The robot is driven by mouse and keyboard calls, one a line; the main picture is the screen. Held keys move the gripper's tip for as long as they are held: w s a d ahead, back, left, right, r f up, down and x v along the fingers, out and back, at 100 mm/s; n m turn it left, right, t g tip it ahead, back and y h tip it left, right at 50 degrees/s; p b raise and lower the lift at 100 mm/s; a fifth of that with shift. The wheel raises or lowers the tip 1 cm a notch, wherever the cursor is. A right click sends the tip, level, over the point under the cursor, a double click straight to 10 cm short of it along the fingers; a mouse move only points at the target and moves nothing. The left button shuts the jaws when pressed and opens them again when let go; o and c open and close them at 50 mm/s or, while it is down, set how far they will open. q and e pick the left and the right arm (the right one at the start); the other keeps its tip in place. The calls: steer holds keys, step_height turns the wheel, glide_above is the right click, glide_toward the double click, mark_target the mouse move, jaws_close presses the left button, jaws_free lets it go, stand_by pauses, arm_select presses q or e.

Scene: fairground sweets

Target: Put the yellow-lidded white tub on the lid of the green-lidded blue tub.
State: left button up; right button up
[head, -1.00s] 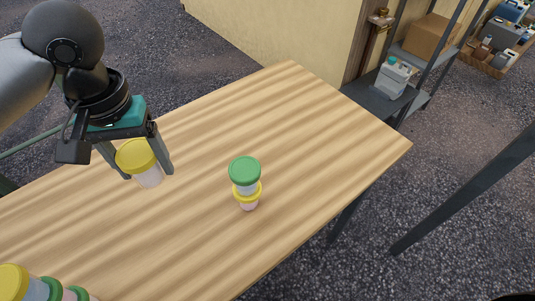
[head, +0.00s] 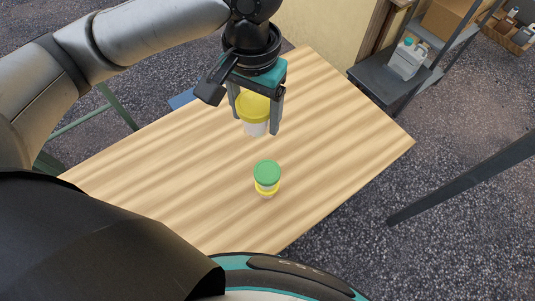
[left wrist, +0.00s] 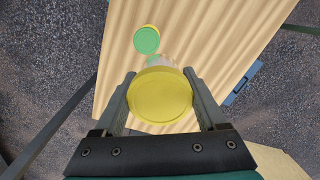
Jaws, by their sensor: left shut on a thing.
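The yellow-lidded white tub (head: 255,106) is upright between the fingers of my left gripper (head: 256,115), which is shut on it above the table. In the left wrist view its yellow lid (left wrist: 160,97) fills the space between the fingers (left wrist: 160,76). The green-lidded tub (head: 267,172) stands on a smaller-looking yellow-lidded tub (head: 267,190) on the table, nearer to me than the held tub and apart from it. Its body looks pale, and I cannot confirm that it is blue. Its green lid (left wrist: 146,40) shows beyond the held tub in the left wrist view. My right gripper is not in view.
The wooden table (head: 340,135) is bare around the stack. A shelf rack (head: 378,78) with a pale container (head: 405,60) stands past its far right corner. A blue object (head: 182,99) shows beyond the far left edge.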

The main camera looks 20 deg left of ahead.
arm_select(q)
step_height(320, 180, up, 6)
steer(key=m+p, duration=0.1)
steer(key=p, duration=0.5)
glide_above(267, 171)
step_height(267, 171, down, 20)
steer(key=shift+r+b, duration=0.1)
steer(key=shift+b, duration=1.05)
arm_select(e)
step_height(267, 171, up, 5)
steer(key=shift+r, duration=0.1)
arm_select(q)
steer(key=o, duration=1.3)
step_height(267, 171, up, 12)
steer(key=shift+p, duration=0.55)
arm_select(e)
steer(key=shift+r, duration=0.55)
